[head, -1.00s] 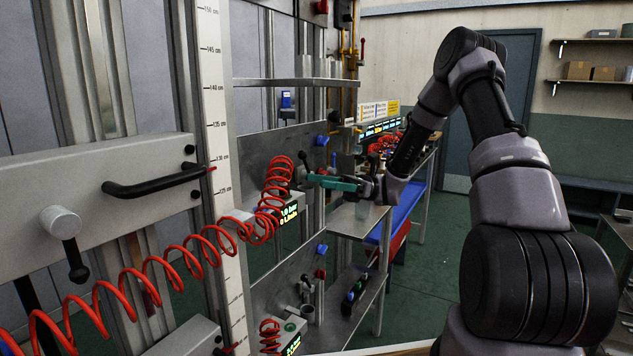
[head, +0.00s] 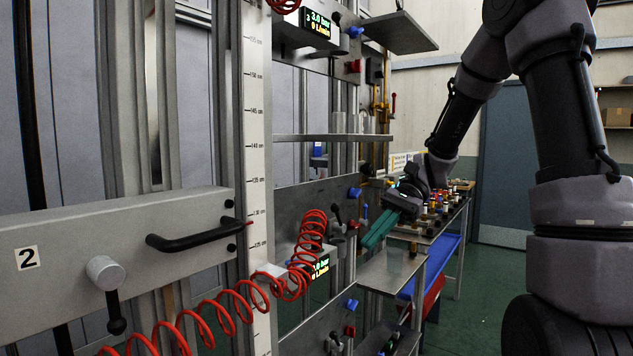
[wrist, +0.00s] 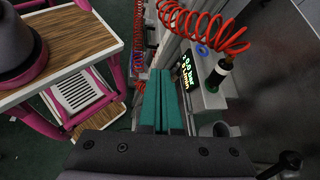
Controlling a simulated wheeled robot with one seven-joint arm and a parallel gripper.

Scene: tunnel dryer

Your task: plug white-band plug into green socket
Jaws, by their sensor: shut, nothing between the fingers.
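My gripper (head: 376,230) has teal fingers, shut with nothing between them. It points down and left over the metal shelf, right of the panel with a lit display (head: 320,268). The fingers also show in the wrist view (wrist: 170,108), left of that display (wrist: 187,72). A dark plug (wrist: 215,78) at the end of a red coiled hose stands on the grey block beside the display, apart from my fingers. No other white-band plug or green socket can be made out.
Red coiled hoses (head: 238,308) hang across the front of the rack. A black handle (head: 195,237) and a knob stick out at left. A metal shelf (head: 390,272) lies below my gripper. A bench with small coloured parts (head: 438,212) stands behind. A pink-framed cart (wrist: 88,92) shows left.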

